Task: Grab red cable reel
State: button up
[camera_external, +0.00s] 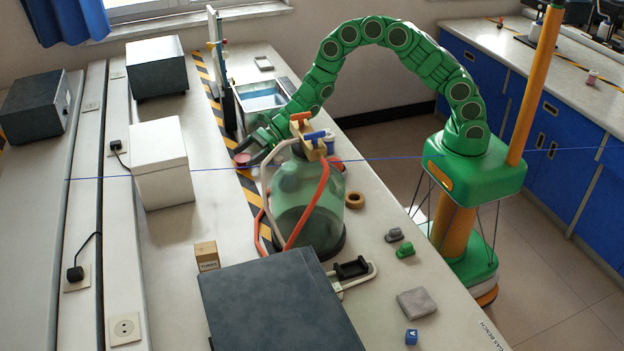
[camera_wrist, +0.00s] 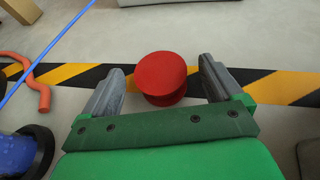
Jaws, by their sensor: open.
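The red cable reel (camera_wrist: 162,78) stands on the bench over the yellow-black striped tape, its round top facing the wrist camera. In the external view the reel (camera_external: 242,159) is a small reddish disc at the end of my arm. My gripper (camera_wrist: 162,68) is open, with one grey finger to the left of the reel and one to the right. Gaps show between the fingers and the reel. In the external view my gripper (camera_external: 252,148) is low over the bench behind the green bottle, and its fingers are partly hard to make out.
A large green glass bottle (camera_external: 300,195) with red hoses stands close in front of my gripper. A sink (camera_external: 262,98) lies behind it. A white box (camera_external: 160,163) stands to the left. A thin blue line (camera_wrist: 50,52) crosses the wrist view beside an orange hose (camera_wrist: 40,88).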

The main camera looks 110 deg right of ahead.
aim_at(242, 154)
jog(key=c, duration=1.2)
jog(key=shift+r, duration=0.2)
jog(key=shift+r, duration=0.25)
jog(key=r, duration=0.3)
jog(key=shift+s, duration=0.2)
jog(key=s+a+r, duration=0.1)
jog(key=s+r, duration=0.2)
jog(key=s, duration=0.1)
jog(key=s+a+r, duration=0.2)
jog(key=s+r, duration=0.1)
jog(key=s, duration=0.1)
jog(key=s+a+r, duration=0.1)
jog(key=s+r, duration=0.2)
jog(key=s, duration=0.2)
jog(key=shift+a+r, duration=0.1)
jog(key=shift+a, duration=0.05)
